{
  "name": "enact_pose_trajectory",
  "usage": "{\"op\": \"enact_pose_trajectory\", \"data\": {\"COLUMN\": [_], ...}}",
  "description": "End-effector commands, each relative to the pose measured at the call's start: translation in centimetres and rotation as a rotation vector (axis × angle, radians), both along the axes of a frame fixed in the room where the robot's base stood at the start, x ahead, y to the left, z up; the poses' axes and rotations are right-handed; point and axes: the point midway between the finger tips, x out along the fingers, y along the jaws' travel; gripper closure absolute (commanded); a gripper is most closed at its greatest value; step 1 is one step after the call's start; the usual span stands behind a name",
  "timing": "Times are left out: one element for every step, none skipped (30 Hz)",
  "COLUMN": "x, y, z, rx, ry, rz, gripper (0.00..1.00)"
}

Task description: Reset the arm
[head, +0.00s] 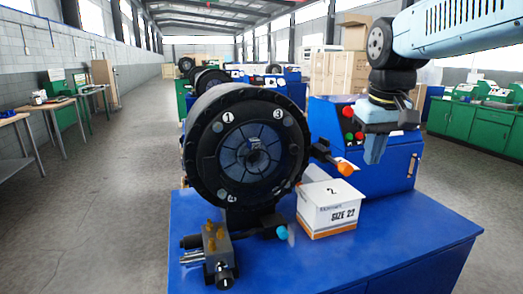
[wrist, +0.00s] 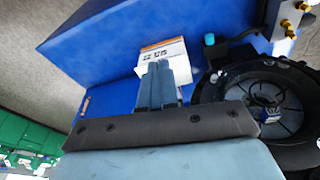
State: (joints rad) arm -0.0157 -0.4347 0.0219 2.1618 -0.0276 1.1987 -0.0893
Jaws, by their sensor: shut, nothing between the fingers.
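My gripper (head: 374,150) hangs from the arm at the upper right of the head view, pointing down, with its fingers together and empty. It is above and to the right of the white box marked SIZE 22 (head: 330,212), and apart from it. In the wrist view the closed fingers (wrist: 163,85) overlap part of the white box (wrist: 165,52) behind them. The black round crimper head (head: 207,140) stands on a blue bench at the left of my gripper. It also shows at the right of the wrist view (wrist: 270,75).
The blue bench top (head: 400,235) is clear right of the box. A lever with an orange knob (head: 345,169) sticks out beside the crimper. A blue control cabinet (head: 385,172) stands behind my gripper. Green cabinets (head: 485,125) are at the right, wooden tables (head: 40,108) at the left.

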Motion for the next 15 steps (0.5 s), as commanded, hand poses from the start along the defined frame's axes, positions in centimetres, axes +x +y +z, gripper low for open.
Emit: {"op": "enact_pose_trajectory", "data": {"x": [-1.0,-1.5,-2.1,-2.6,-3.1,-3.7,-4.1,-4.6,-5.2,-5.6,-6.0,-6.5,-6.8,-7.1,-7.5], "y": [-0.1,-0.2,-0.2,-0.3,-0.3,-0.4,-0.4,-0.5,-0.5,-0.6,-0.6,-0.7,-0.7,-0.7,-0.7], "z": [-0.5,-0.8,-1.2,-1.5,-1.8,-2.2,-2.6,-2.9,-3.4,-3.7,-4.1,-4.5,-4.9,-5.1,-5.5], "rx": [0.006,0.009,0.013,0.017,0.02,0.026,0.029,0.033,0.038,0.041,0.045,0.05,0.053,0.056,0.06], "ry": [-0.025,-0.039,-0.058,-0.073,-0.087,-0.107,-0.121,-0.136,-0.154,-0.169,-0.181,-0.199,-0.21,-0.223,-0.234], "rz": [-0.01,-0.016,-0.024,-0.031,-0.038,-0.047,-0.053,-0.059,-0.066,-0.072,-0.078,-0.086,-0.091,-0.095,-0.1], "gripper": [1.0,1.0,1.0,1.0,1.0,1.0,1.0,1.0,1.0,1.0,1.0,1.0,1.0,1.0,1.0]}}
